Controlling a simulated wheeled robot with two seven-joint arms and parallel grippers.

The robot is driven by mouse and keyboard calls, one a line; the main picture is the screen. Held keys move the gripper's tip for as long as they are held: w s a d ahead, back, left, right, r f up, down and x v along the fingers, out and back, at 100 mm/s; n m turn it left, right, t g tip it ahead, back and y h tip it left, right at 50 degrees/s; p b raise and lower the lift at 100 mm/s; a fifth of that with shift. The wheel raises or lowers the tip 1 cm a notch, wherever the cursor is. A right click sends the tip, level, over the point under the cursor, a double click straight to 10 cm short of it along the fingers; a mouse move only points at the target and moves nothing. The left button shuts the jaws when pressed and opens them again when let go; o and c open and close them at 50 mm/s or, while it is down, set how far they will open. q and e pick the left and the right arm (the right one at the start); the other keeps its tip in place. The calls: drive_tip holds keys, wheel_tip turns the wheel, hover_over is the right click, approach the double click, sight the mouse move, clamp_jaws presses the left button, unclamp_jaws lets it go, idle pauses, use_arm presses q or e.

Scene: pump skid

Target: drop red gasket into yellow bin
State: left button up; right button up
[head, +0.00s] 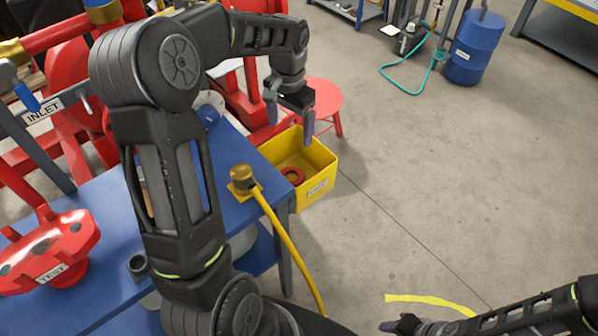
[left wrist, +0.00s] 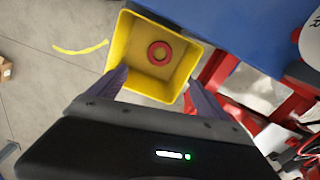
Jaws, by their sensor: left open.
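The yellow bin (head: 318,182) stands on the floor beside the blue table, and the red gasket (head: 300,176) lies inside it. The left wrist view shows the red ring (left wrist: 151,54) flat on the floor of the yellow bin (left wrist: 122,40), clear of the walls. My left gripper (head: 291,126) is open and empty, above the bin and apart from the gasket. In the left wrist view its fingers (left wrist: 156,82) are spread over the near side of the bin. My right gripper (head: 402,325) is low at the bottom right, partly cut off, and its jaws are unclear.
The blue table (head: 105,210) carries a red TEST flange (head: 50,250) and a brass fitting (head: 242,180) with a yellow hose (head: 285,245). A red stool (head: 320,96) stands behind the bin. The concrete floor right of the bin is clear. A blue drum (head: 475,48) stands far back.

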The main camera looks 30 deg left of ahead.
use_arm(q)
wheel_tip(320, 180, up, 2)
drive_tip(key=shift+r, duration=0.1)
idle(0.8)
